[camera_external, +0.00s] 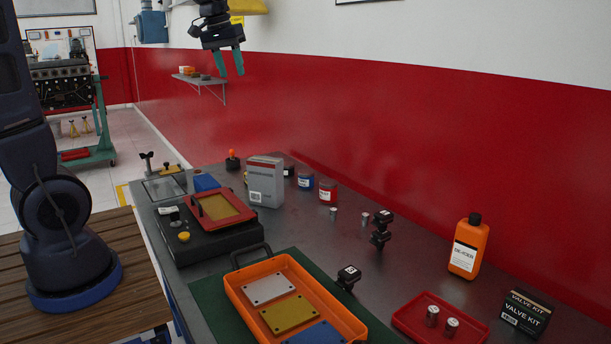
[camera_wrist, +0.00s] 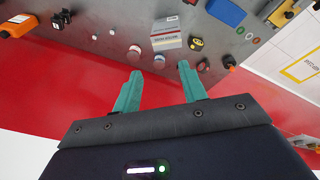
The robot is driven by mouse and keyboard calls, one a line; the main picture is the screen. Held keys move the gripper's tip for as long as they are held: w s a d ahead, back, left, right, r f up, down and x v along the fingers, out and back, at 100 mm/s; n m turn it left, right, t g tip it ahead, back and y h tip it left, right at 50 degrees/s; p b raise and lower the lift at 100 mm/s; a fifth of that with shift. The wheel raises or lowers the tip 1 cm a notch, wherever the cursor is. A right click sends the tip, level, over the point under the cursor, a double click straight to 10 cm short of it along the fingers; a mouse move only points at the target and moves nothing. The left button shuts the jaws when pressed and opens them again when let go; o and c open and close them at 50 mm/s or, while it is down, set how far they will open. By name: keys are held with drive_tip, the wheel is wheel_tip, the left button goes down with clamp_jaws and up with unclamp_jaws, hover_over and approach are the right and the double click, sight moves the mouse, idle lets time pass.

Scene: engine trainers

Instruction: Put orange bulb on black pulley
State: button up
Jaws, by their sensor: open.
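A small orange ball-shaped piece, which looks like the orange bulb (camera_external: 232,153), sits on top of a dark base at the far end of the bench. It also shows in the wrist view (camera_wrist: 230,59), right of my fingers. I cannot tell whether that dark base (camera_external: 233,164) is the black pulley; no other piece is clearly a pulley. My gripper (camera_external: 231,74) is open and empty, high above the bench's far end, with green fingers pointing down. In the wrist view my gripper (camera_wrist: 160,70) shows both fingers spread apart.
A grey box (camera_external: 265,182), a blue jar (camera_external: 306,181) and a red jar (camera_external: 328,192) stand near the bulb. An orange tray (camera_external: 240,296) with plates lies in front. An orange bottle (camera_external: 468,247) stands right. A red wall (camera_external: 430,150) runs behind the bench.

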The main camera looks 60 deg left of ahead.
drive_tip(key=s+d+f+m+t, duration=0.1)
drive_tip(key=s+d+f+m, duration=0.1)
drive_tip(key=s+d, duration=0.5)
drive_tip(key=s+d+f+m, duration=0.2)
drive_tip(key=s+d+m, duration=0.3)
drive_tip(key=s, duration=1.1)
drive_tip(key=d, duration=0.2)
drive_tip(key=shift+d+f+t, duration=0.2)
drive_tip(key=shift+d+t, duration=0.2)
drive_tip(key=shift+s, duration=0.1)
